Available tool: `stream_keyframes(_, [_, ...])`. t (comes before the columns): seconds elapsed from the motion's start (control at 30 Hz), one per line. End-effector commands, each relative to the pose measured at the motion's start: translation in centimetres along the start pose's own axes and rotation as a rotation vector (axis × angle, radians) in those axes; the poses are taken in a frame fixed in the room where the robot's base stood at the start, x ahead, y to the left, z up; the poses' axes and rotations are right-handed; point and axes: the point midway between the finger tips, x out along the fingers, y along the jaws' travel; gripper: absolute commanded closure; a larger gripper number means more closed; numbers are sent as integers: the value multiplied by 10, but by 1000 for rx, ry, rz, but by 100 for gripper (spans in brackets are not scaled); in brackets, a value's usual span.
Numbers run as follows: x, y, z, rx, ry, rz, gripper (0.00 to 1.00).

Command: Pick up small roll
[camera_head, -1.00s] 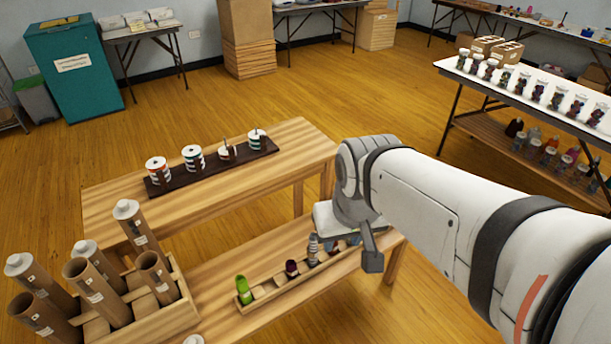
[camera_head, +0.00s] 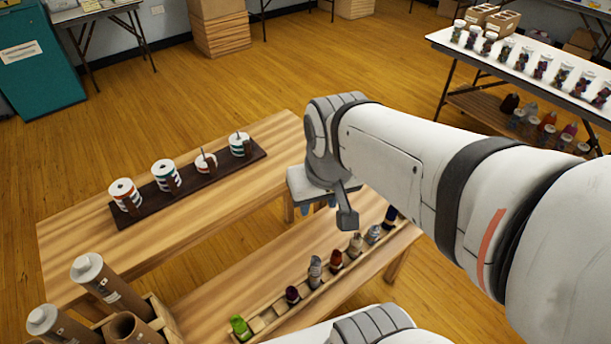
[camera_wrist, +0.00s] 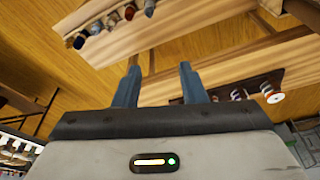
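It is not clear which item is the small roll. Striped spool-like rolls stand in a row on a dark tray (camera_head: 148,206) on the upper wooden surface: one red and white (camera_head: 125,196), two teal and white (camera_head: 166,176) (camera_head: 239,144), and one brownish (camera_head: 205,163). Some also show at the right of the wrist view (camera_wrist: 274,96). My gripper (camera_wrist: 160,80) is open, with its two blue fingers apart and nothing between them. In the head view my gripper (camera_head: 318,206) hangs to the right of the tray, apart from the rolls and partly hidden by my wrist.
A slotted wooden rack (camera_head: 268,319) with several small bottles lies on the lower wooden surface. Cardboard tubes (camera_head: 104,285) stand in a wooden holder at lower left. A white table (camera_head: 480,60) with jars is at upper right.

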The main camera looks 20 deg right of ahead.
Motion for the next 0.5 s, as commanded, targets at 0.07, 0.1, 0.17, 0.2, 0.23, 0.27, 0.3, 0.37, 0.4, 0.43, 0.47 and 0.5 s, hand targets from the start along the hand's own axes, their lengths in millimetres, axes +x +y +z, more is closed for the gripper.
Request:
stream_keyframes(0.07, [4,1,0,8,-3,0,55])
stream_keyframes(0.1, [8,2,-2,21,-7,1,52])
stream_keyframes(0.17, [21,4,-4,53,-16,4,47])
stream_keyframes(0.2, [33,6,-8,89,-23,7,44])
stream_keyframes(0.23, [44,8,-10,124,-32,11,42])
stream_keyframes(0.27, [57,11,-13,161,-41,14,39])
stream_keyframes(0.3, [75,16,-17,215,-54,19,36])
stream_keyframes(0.37, [107,24,-24,307,-74,27,36])
stream_keyframes(0.4, [130,31,-28,374,-88,34,36])
stream_keyframes(0.43, [146,36,-31,424,-97,39,36])
stream_keyframes(0.47, [163,41,-33,473,-107,45,36])
stream_keyframes(0.5, [186,48,-35,539,-119,52,36])
